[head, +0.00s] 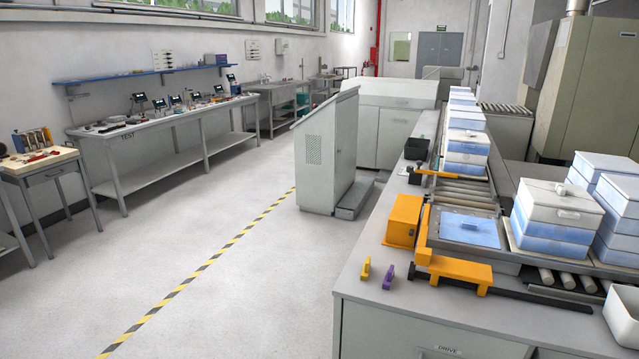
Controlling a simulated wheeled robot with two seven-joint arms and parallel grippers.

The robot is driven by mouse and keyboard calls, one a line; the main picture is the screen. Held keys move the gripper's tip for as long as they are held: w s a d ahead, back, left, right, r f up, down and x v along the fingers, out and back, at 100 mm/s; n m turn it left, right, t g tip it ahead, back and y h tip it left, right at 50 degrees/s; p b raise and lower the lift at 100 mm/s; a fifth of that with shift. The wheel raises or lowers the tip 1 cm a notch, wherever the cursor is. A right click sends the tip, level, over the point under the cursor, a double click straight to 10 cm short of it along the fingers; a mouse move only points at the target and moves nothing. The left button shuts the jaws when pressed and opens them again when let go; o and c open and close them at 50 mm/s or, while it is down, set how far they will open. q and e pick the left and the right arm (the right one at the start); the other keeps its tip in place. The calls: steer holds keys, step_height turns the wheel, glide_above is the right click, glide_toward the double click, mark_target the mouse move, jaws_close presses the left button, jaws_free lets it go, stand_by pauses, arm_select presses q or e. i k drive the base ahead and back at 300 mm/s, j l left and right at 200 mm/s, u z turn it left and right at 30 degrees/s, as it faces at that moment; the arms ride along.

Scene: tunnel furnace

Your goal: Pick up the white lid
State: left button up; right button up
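Several white lids are in view, and I cannot tell which single one is meant. The nearest white lid (558,203) tops a stack of pale blue and white boxes (548,246) at the right and has a small knob. Another white lid (607,163) tops a stack behind it to the right. More white lids (466,136) top a row of boxes going back along the line. A flat, pale blue piece (468,232) lies in a metal frame left of the nearest stack. Neither of my grippers is in view.
The roller conveyor (466,194) runs along the counter (385,290). An orange box (403,220), an orange bracket (458,270), small yellow (365,269) and purple (389,277) pieces and a white bin (624,313) stand near its front. Open floor (215,255) lies to the left.

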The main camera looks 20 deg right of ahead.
mark_target(554, 194)
steer(key=i+z, duration=0.15)
steer(key=z, duration=0.35)
steer(key=i+j+z, duration=0.1)
steer(key=z, duration=0.35)
steer(key=j+z, duration=0.2)
steer(key=z, duration=0.3)
steer(key=i+j+z, duration=0.15)
steer(key=z, duration=0.3)
